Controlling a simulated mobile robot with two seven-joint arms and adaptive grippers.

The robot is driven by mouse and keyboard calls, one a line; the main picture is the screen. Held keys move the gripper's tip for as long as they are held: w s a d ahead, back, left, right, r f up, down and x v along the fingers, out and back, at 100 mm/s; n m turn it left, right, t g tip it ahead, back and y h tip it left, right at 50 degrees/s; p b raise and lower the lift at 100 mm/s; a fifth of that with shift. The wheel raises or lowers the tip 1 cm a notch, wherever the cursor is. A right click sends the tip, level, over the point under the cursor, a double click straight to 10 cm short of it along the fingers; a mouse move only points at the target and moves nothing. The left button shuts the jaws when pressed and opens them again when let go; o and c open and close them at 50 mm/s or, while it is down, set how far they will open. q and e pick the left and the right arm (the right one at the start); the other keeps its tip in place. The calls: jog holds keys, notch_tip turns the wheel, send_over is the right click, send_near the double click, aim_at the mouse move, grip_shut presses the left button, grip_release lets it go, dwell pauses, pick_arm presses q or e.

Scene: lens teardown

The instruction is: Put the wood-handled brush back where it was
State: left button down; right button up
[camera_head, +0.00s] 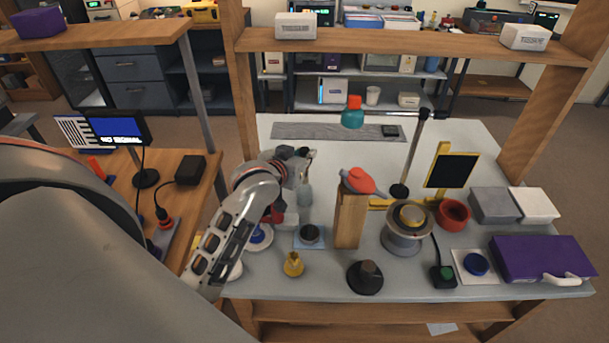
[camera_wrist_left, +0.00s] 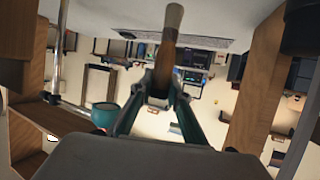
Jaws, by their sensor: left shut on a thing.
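My left gripper (camera_head: 303,156) is over the left part of the grey bench in the head view. In the left wrist view its fingers (camera_wrist_left: 158,98) are shut on the wood-handled brush (camera_wrist_left: 172,38). The brown handle sticks out past the fingertips, toward the top of that picture. The brush's bristles cannot be made out. In the head view the brush is too small and too covered by the gripper to tell apart. The gripper is raised above the bench, near a grey-blue bottle (camera_head: 305,194). My right gripper is not in view.
A wooden block (camera_head: 349,222) with a red-orange item on top stands right of the gripper. A wooden shelf (camera_head: 400,44) crosses above the bench. A spool (camera_head: 407,236) and purple box (camera_head: 540,262) are further right.

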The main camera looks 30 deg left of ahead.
pick_arm(q)
jog(key=shift+f, duration=3.8)
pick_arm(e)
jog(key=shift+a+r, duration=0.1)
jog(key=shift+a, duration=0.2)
pick_arm(q)
jog(key=shift+f, duration=0.1)
jog(key=c, duration=1.9)
grip_release()
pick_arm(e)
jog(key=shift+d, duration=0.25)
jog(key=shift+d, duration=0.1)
pick_arm(q)
jog(key=shift+s, duration=0.15)
jog(key=v, duration=1.1)
jog(key=shift+s+d+r, duration=0.1)
jog(key=shift+s+r, duration=0.15)
jog(key=shift+s, duration=0.05)
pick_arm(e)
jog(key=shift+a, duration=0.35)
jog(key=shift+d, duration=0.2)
